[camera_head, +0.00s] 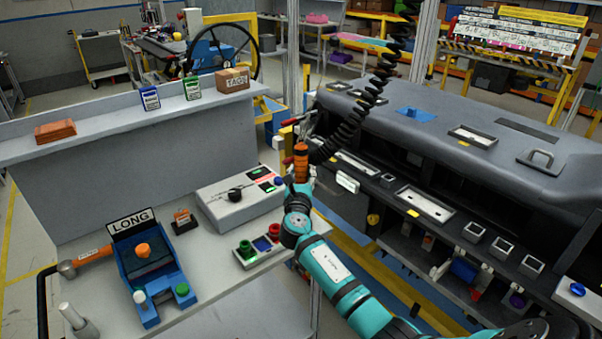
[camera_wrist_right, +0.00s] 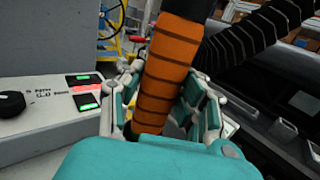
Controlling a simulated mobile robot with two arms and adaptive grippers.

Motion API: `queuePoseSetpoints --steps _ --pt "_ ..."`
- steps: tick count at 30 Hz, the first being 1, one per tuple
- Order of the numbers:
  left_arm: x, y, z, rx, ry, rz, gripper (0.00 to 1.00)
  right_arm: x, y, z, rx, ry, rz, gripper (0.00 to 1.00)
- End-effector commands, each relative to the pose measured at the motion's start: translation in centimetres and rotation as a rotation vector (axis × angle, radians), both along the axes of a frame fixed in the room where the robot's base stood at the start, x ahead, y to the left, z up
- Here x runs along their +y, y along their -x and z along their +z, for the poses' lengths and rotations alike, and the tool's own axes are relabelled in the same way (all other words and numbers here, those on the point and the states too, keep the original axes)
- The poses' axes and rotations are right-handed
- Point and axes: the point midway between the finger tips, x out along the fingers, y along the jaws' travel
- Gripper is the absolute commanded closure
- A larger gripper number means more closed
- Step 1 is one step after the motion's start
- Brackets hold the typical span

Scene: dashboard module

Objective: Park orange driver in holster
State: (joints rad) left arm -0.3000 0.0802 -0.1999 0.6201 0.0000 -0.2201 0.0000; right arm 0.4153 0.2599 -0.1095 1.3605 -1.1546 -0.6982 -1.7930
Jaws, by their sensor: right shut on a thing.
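The orange driver (camera_head: 301,160) stands nearly upright in my right gripper (camera_head: 299,187), above the gap between the grey bench and the dashboard. In the right wrist view the ribbed orange grip of the driver (camera_wrist_right: 168,70) lies between the two finger pads, which are shut on it. A black coiled cable (camera_head: 362,103) runs from near the driver's top up to the upper right. Small red-tipped parts (camera_head: 292,121) show just above the driver; I cannot tell whether they are the holster. My left gripper is not in view.
A grey control box (camera_head: 236,203) with a black knob stands left of the driver. The blue LONG fixture (camera_head: 150,270) and an orange-handled tool (camera_head: 95,255) are on the bench's left. The dashboard module (camera_head: 470,130) fills the right side, close to my arm.

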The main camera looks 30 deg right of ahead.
Motion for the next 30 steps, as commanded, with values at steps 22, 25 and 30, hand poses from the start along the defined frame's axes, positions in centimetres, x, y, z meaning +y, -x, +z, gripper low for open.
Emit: queuePoseSetpoints --steps 22,25,30 --pt "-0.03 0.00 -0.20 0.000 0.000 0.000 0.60 0.04 -0.02 -0.23 -0.001 0.001 0.001 0.38" --pt "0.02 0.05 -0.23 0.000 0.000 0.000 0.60 0.06 0.02 -0.48 0.003 -0.001 0.001 0.38" --pt "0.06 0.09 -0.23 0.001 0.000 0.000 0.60 0.75 0.84 -0.60 0.003 -0.001 0.003 0.38"
